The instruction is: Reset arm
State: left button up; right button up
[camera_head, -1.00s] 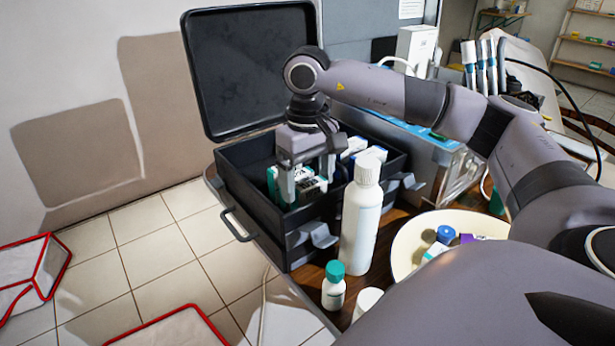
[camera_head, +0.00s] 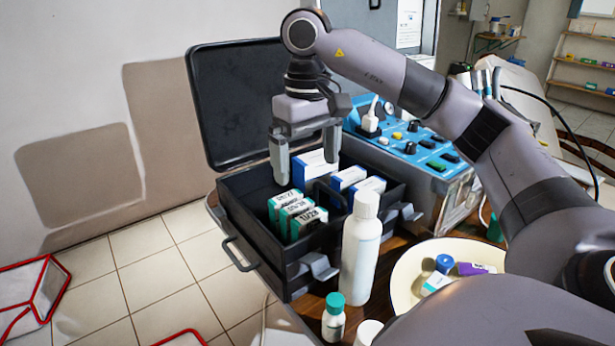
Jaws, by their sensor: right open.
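My right arm comes in from the right, and its gripper (camera_head: 306,170) hangs fingers down above the open black case (camera_head: 268,238). The gripper is open with nothing between its fingers. Below it, several green and white boxes (camera_head: 298,213) stand in the left part of the case. Blue and white boxes (camera_head: 346,178) stand in the right part, and one fingertip overlaps the rear one in the picture. My left gripper is not in view.
A white bottle (camera_head: 361,250) and a small bottle with a teal cap (camera_head: 334,318) stand before the case. A cream bowl (camera_head: 405,279) holds small items. A blue control unit (camera_head: 420,152) stands behind. Open floor (camera_head: 160,275) lies left.

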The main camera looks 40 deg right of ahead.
jog(key=shift+r, duration=0.8)
